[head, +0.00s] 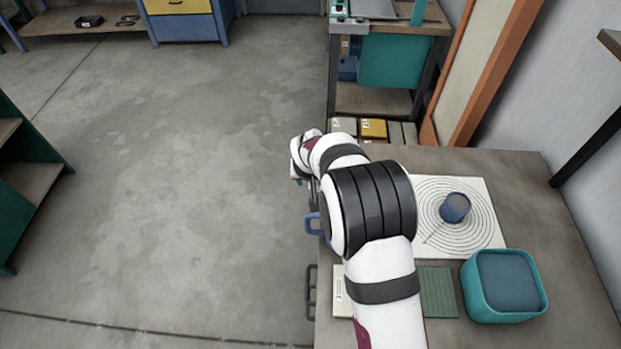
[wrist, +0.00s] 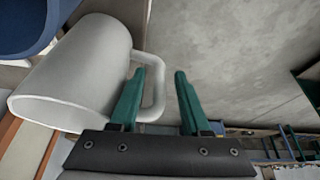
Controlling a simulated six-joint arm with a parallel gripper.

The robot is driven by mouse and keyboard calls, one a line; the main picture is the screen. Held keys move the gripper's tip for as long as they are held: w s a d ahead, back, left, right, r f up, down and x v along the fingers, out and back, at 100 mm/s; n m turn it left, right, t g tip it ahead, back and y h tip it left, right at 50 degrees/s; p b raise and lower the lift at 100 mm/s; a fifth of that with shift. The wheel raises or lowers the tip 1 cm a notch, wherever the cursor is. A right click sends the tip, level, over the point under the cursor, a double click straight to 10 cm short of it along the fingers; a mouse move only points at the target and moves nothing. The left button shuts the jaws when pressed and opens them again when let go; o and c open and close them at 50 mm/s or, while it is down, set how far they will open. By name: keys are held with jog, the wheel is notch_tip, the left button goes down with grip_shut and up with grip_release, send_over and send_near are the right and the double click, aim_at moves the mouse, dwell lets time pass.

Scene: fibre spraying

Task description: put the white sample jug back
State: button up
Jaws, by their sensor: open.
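The white jug (wrist: 75,75) is at the left of the wrist view, tilted in the picture, with its handle (wrist: 160,95) towards my gripper. My gripper (wrist: 165,72) is open. The outer bar of the handle shows between its two green fingers, and the left finger overlaps the handle; I cannot tell whether they touch. In the head view my arm hides the jug, and only a bit of the gripper end shows beyond the bench's left edge.
A blue vessel (wrist: 25,25) is close beside the jug; a blue handle (head: 313,223) shows at the bench edge. On the bench (head: 530,190) are a white circle-patterned sheet (head: 430,190), a blue cup (head: 455,207), a teal tub (head: 474,290) and a green mat (head: 437,291).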

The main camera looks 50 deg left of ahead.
jog(key=v, duration=1.2)
jog(key=w+d+r+m+h, duration=0.1)
jog(key=w+d+r+m, duration=0.15)
jog(key=d, duration=0.55)
jog(key=w+d+r+m+h, duration=0.1)
jog(key=w+d+r+m, duration=0.15)
jog(key=d, duration=0.65)
jog(key=s+d+r+m+g, duration=0.1)
jog(key=s+d+r+m, duration=0.2)
jog(key=d, duration=0.6)
jog(key=s+d+m+g, duration=0.1)
jog(key=s+d+m, duration=0.2)
jog(key=s+d, duration=0.5)
jog(key=s+d+f+m+g, duration=0.1)
jog(key=s+d+m, duration=0.3)
jog(key=s+d, duration=0.3)
jog(key=shift+s+f, duration=0.2)
jog(key=shift+s, duration=0.4)
